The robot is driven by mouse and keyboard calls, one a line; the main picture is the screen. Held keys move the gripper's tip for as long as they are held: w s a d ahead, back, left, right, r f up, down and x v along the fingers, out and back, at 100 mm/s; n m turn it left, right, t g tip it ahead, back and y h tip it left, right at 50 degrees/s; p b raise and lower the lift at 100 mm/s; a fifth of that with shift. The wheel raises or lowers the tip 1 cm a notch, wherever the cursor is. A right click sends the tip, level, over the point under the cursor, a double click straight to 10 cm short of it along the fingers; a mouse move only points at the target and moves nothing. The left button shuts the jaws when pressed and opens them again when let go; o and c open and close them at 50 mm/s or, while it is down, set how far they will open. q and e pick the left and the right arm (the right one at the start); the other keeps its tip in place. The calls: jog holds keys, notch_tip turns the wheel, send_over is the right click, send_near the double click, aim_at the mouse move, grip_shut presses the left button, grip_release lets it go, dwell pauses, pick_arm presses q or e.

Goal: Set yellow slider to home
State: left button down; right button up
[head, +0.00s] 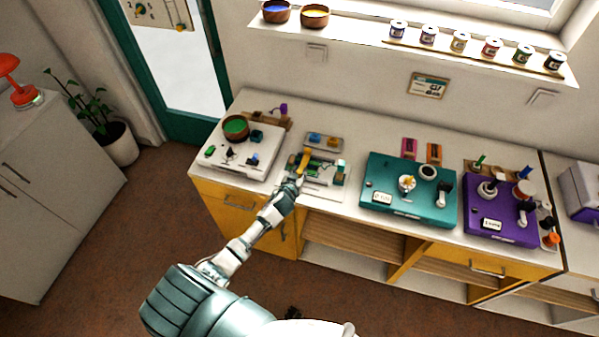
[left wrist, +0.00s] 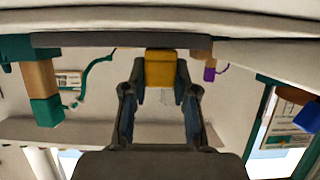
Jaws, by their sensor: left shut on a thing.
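The yellow slider (head: 304,158) is on the small white bead board (head: 328,191) at the left-centre of the counter. In the left wrist view it is a yellow block (left wrist: 160,68) between my two fingertips. My left gripper (head: 299,174) reaches in from the lower left and is shut on the yellow slider. The gripper also shows in the left wrist view (left wrist: 160,80), with a finger on each side of the block. The gripper and arm hide part of the board, and the slider's home mark cannot be made out. My right gripper is not in view.
A white board with a brown bowl (head: 236,127) stands to the left. A small tray (head: 323,143) lies behind the slider board. A teal box (head: 377,213) and a purple box (head: 476,225) stand to the right. Bare counter shows between the slider board and teal box.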

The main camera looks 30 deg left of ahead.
aim_at(322, 182)
pick_arm(q)
jog(key=d, duration=0.2)
jog(key=w+d, duration=0.1)
jog(key=d, duration=0.1)
jog(key=d+b, duration=0.1)
jog(key=d, duration=0.1)
jog(key=shift+w+d, duration=0.35)
jog(key=shift+w, duration=0.05)
jog(key=shift+w+d, duration=0.25)
jog(key=shift+d, duration=0.95)
jog(key=shift+d+r, duration=0.1)
jog(key=shift+d, duration=0.1)
jog(key=c, duration=1.2)
grip_release()
jog(key=shift+a, duration=0.2)
jog(key=o, duration=0.3)
jog(key=shift+w+a, duration=0.1)
jog(key=shift+a, duration=0.05)
jog(key=shift+w+f, duration=0.1)
jog(key=shift+f, duration=0.15)
jog(key=shift+d, duration=0.2)
jog(key=shift+r, duration=0.1)
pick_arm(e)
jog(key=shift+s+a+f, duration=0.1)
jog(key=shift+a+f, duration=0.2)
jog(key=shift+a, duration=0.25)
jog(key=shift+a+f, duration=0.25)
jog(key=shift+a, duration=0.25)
